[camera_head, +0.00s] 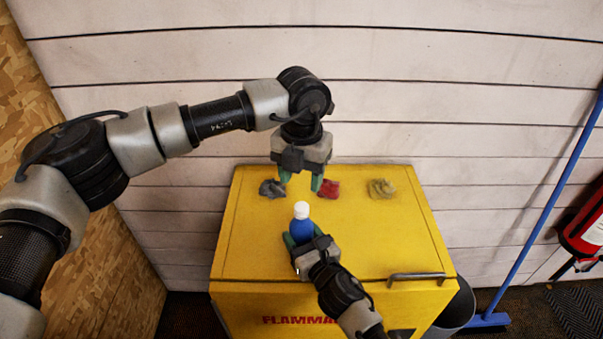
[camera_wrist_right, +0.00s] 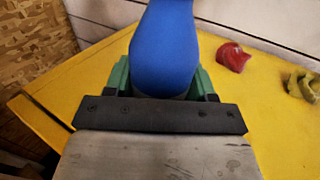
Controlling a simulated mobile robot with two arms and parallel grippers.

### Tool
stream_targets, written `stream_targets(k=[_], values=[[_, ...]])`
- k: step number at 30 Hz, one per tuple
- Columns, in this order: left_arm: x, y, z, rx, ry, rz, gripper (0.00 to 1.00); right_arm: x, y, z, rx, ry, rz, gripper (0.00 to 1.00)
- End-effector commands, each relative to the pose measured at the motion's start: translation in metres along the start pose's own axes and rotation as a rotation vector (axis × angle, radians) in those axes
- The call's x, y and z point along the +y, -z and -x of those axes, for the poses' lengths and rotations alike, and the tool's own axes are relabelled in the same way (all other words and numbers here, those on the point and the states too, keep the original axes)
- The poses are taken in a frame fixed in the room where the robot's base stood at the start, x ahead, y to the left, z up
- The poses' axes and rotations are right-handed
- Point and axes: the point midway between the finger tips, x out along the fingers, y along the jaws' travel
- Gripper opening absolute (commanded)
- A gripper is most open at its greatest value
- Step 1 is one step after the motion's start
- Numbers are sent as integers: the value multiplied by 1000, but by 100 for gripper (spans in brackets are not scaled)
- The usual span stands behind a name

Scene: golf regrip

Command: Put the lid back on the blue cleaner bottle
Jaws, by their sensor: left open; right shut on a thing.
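The blue cleaner bottle (camera_head: 301,230) stands upright near the middle of the yellow cabinet top. A white lid (camera_head: 301,209) shows at the top of the bottle in the head view; I cannot tell how tightly it sits. My right gripper (camera_head: 303,238) is shut on the bottle's body from the front. In the right wrist view the blue bottle (camera_wrist_right: 163,50) stands between the green fingers, and its top is cut off. My left gripper (camera_head: 300,182) is open and empty, fingers pointing down, just above and behind the lid, apart from it.
On the yellow cabinet (camera_head: 375,240) lie a grey crumpled rag (camera_head: 271,188), a red one (camera_head: 329,189) and a yellowish one (camera_head: 381,188) toward the back. A blue-handled broom (camera_head: 545,215) and a red extinguisher (camera_head: 588,230) stand at the right. The cabinet top's right part is clear.

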Motion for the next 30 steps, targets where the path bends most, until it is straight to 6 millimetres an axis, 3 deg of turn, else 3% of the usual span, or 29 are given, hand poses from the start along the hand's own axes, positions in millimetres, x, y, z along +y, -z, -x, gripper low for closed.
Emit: stream_targets(k=[15, 28, 30], values=[[0, 0, -69, 3, 0, -2, 52, 0, 0, 0, 1, 0, 0, 0], [0, 0, -79, 1, 0, -2, 52, 0, 0, 0, 1, 0, 0, 0], [0, 0, -78, 1, 0, -2, 43, 0, 0, 0, 1, 0, 0, 0]])
